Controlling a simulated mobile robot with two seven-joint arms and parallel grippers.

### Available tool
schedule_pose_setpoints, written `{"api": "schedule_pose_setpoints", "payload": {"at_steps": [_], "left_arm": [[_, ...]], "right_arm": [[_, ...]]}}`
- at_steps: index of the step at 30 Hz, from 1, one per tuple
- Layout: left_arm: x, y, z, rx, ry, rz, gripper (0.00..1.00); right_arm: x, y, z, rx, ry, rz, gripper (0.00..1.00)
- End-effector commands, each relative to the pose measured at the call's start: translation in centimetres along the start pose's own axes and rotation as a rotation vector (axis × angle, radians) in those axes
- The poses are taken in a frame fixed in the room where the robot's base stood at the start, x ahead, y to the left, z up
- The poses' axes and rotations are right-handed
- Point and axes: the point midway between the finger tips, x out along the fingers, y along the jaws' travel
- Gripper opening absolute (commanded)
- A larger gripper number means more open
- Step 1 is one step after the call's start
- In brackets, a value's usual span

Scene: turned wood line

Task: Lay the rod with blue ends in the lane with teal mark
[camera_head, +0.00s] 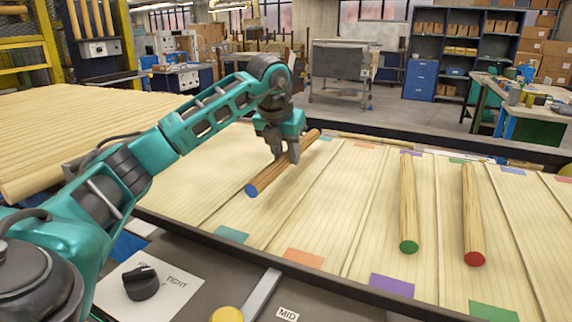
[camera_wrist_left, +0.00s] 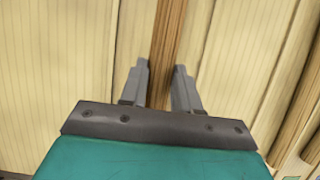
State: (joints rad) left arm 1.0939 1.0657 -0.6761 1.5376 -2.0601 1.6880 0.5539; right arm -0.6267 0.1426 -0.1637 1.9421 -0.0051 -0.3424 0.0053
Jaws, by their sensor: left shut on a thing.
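The wooden rod with blue ends (camera_head: 270,175) is held in my left gripper (camera_head: 283,158), one blue end facing the front left. The fingers close on its sides near the middle, and it appears to be above the bed. The rod also shows between the fingers in the left wrist view (camera_wrist_left: 167,45); its ends are out of that view. The teal mark (camera_head: 231,234) is at the front end of a pale lane, in front of the rod's blue end. The rod appears over that lane, slanting away to the right; its exact height is unclear. My right gripper is not in view.
A green-ended rod (camera_head: 408,205) lies in the purple-marked lane and a red-ended rod (camera_head: 471,215) in the green-marked lane. The orange-marked lane (camera_head: 304,258) looks empty. A dark rail edges the bed. A panel with a black knob (camera_head: 141,284) is in front.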

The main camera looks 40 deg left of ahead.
Motion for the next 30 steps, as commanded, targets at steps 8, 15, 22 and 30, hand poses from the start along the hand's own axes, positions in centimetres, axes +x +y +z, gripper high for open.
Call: {"api": "schedule_pose_setpoints", "payload": {"at_steps": [8,15,22,30], "left_arm": [[2.4,0.0,-1.0,-0.001,-0.001,0.001,0.0],[2.4,0.0,-1.0,0.0,0.002,0.001,0.45],[2.4,0.0,-1.0,0.0,0.002,0.001,0.57],[1.2,0.0,-0.9,0.0,-0.001,-0.001,0.57]], "right_arm": [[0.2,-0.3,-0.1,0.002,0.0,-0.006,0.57],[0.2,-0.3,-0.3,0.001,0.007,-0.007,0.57],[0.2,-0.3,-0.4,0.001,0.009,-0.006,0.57],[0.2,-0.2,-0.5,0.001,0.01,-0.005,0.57]]}}
